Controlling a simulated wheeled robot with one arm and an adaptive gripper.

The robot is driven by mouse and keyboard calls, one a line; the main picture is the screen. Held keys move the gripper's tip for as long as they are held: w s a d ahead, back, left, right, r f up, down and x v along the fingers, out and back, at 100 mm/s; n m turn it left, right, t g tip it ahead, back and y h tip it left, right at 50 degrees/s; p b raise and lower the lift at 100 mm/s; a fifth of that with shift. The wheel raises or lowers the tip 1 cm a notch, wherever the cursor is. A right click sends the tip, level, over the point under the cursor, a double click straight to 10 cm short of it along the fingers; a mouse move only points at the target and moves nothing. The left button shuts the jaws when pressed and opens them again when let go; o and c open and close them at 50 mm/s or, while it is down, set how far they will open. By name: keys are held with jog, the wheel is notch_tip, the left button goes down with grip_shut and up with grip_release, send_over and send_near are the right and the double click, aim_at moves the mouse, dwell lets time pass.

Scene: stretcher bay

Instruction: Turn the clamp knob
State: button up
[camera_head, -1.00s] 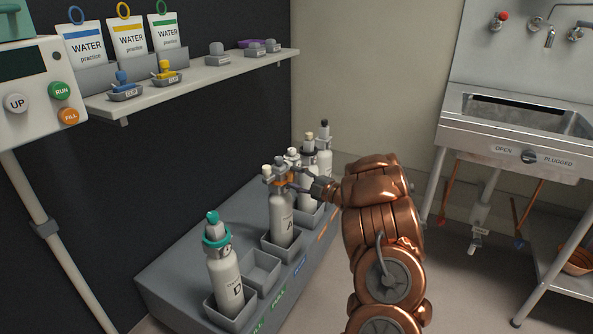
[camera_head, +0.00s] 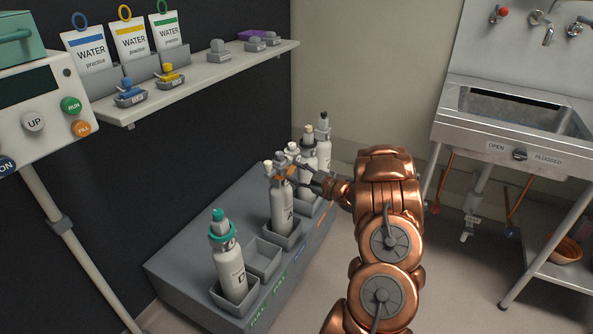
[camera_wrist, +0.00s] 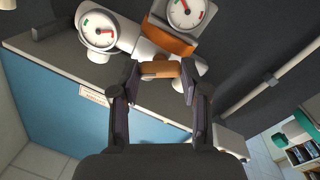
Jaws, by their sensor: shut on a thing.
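The clamp knob (camera_wrist: 160,69) is a small orange-brown piece that sticks out from an orange clamp (camera_wrist: 170,40) in the wrist view. The clamp sits at the neck of a white cylinder with a round gauge (camera_wrist: 186,12). In the head view this cylinder (camera_head: 282,208) stands upright in a grey holder. My gripper (camera_wrist: 160,75) has its two fingertips on either side of the knob and is shut on it. In the head view my gripper (camera_head: 308,178) reaches the clamp from the right. The fingertips are small there, so the exact contact is hard to see.
A cylinder with a teal collar (camera_head: 229,268) stands front left, beside an empty holder (camera_head: 262,256). More cylinders (camera_head: 323,145) stand close behind the clamp. A wall shelf (camera_head: 205,80) holds water bags and clips. A steel sink (camera_head: 515,120) stands right, with open floor before it.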

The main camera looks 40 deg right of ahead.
jog(key=shift+f, duration=0.1)
dwell(0.4)
jog(key=o, duration=1.2)
jog(key=shift+c, duration=0.2)
jog(key=s+d, duration=0.1)
jog(key=s, duration=1.1)
jog(key=shift+d, duration=0.35)
jog(key=shift+w, duration=0.1)
